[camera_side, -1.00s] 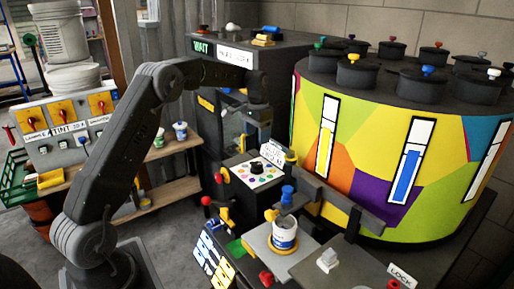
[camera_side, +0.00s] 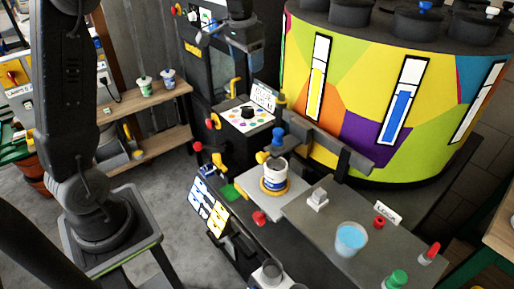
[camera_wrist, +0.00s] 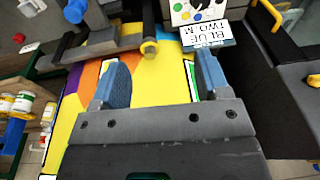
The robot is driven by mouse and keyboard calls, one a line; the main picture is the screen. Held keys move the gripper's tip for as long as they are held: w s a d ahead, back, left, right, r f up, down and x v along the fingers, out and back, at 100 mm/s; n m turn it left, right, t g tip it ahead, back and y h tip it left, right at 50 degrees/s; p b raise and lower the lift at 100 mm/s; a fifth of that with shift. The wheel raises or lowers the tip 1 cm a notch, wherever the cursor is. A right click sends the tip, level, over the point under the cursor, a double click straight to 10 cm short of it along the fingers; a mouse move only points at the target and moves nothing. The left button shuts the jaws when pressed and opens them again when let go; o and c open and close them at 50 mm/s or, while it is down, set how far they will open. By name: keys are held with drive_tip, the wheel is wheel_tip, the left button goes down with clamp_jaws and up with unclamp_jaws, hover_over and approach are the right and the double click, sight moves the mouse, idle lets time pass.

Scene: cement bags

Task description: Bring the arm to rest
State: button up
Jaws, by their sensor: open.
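My gripper (camera_wrist: 160,82) shows in the wrist view with its two blue-grey fingers spread wide and nothing between them. The multicoloured drum (camera_wrist: 150,65) lies beyond the fingers. In the side view my arm (camera_side: 70,110) stands nearly upright at the left and runs out of the top of the picture. A blue-grey part at the upper middle may be my gripper, but I cannot tell for sure. A white can (camera_side: 275,173) stands on the grey bench.
The large drum (camera_side: 360,150) with dark lids fills the right back. A cup of blue liquid (camera_side: 351,239), a red button (camera_side: 380,222) and a colour-dot panel (camera_side: 243,118) are at the bench. Wooden shelves (camera_side: 150,145) stand behind my arm. Grey floor between them is clear.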

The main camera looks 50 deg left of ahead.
drive_tip(key=s+d+r+t, duration=0.2)
drive_tip(key=s+d+r, duration=0.1)
drive_tip(key=s+d, duration=0.8)
drive_tip(key=s+d+f+t, duration=0.1)
drive_tip(key=s+f, duration=0.3)
drive_tip(key=s, duration=0.9)
drive_tip(key=shift+s+d+t+h, duration=0.3)
drive_tip(key=shift+s+d+t, duration=0.1)
drive_tip(key=shift+d, duration=0.3)
